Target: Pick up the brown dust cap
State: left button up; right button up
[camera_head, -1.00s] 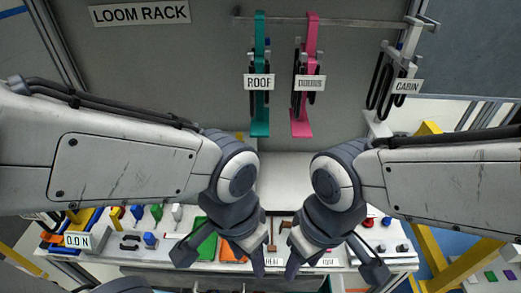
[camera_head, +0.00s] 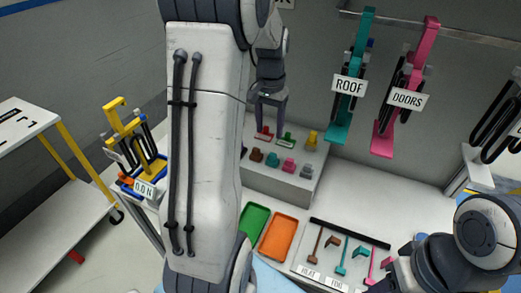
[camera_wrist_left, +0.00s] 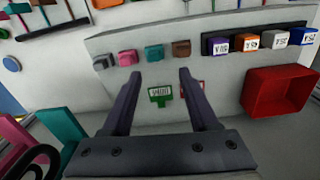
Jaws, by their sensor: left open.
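The brown dust cap (camera_head: 256,154) sits at the left end of a row of coloured caps on a pale stepped block. In the left wrist view the brown dust cap (camera_wrist_left: 181,48) is at the right end of that row, beyond the right finger's tip. My left gripper (camera_head: 270,122) is open and empty over the back of the block. Its two fingers (camera_wrist_left: 160,75) show apart in the wrist view, with no cap between them. My right arm is at the lower right; its gripper (camera_head: 380,286) is mostly cut off.
Teal (camera_head: 272,159), pink (camera_head: 289,164) and grey (camera_head: 306,171) caps stand beside the brown one. Red, green and yellow pieces are near the fingers. A red bin (camera_wrist_left: 284,92) and labelled blocks show in the wrist view. Green and orange trays (camera_head: 278,238) lie in front.

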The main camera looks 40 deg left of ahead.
aim_at(256, 149)
pick_arm(q)
jog(key=shift+n, duration=0.4)
jog(key=a, duration=0.4)
jog(key=shift+s+f, duration=0.25)
jog(key=shift+f, duration=0.15)
notch_tip(256, 149, down, 5)
jog(key=shift+a+r, duration=0.1)
jog(key=shift+r, duration=0.1)
jog(key=shift+s+f+p, duration=0.15)
jog(key=shift+f+p, duration=0.45)
jog(key=shift+f, duration=2.15)
grip_shut()
